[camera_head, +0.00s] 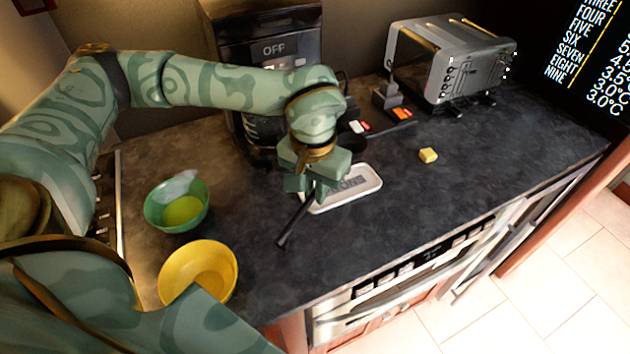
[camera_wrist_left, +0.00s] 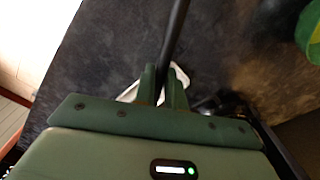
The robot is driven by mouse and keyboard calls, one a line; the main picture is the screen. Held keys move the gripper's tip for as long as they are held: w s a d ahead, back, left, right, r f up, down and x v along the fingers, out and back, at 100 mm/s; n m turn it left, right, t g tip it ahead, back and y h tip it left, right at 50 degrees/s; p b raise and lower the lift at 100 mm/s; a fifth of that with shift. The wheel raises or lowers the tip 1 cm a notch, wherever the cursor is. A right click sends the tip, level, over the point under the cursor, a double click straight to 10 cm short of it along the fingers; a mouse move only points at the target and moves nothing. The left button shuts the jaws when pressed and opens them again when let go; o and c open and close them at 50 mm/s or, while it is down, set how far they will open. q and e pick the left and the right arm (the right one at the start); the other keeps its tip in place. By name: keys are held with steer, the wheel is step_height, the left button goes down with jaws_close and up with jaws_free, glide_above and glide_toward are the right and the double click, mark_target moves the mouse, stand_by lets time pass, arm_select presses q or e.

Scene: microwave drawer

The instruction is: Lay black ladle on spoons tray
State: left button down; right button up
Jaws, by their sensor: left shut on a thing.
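My left gripper (camera_head: 316,187) is shut on the black ladle (camera_head: 292,226), whose thin dark handle slants down to the left below the fingers. The ladle's other end is hidden by my gripper and arm. The white spoons tray (camera_head: 368,192) with dark lettering lies on the dark counter, just right of and partly behind the gripper. In the left wrist view the fingers (camera_wrist_left: 163,88) grip the ladle's handle (camera_wrist_left: 174,40), and a bit of the white tray (camera_wrist_left: 184,76) shows past them. I cannot tell whether the ladle touches the tray. My right gripper is out of view.
A green bowl (camera_head: 177,203) and a yellow bowl (camera_head: 199,270) stand on the left. A black machine marked OFF (camera_head: 265,45) and a grey toaster (camera_head: 450,62) stand at the back. A small yellow block (camera_head: 428,155) lies right of the tray. The counter's front right is clear.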

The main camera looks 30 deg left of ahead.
arm_select(q)
step_height(320, 180, down, 4)
steer(key=shift+b, duration=0.85)
steer(key=shift+f+b, duration=0.4)
steer(key=shift+f, duration=0.65)
steer(key=c, duration=1.3)
jaws_free()
steer(key=shift+c, duration=0.2)
steer(key=o, duration=0.6)
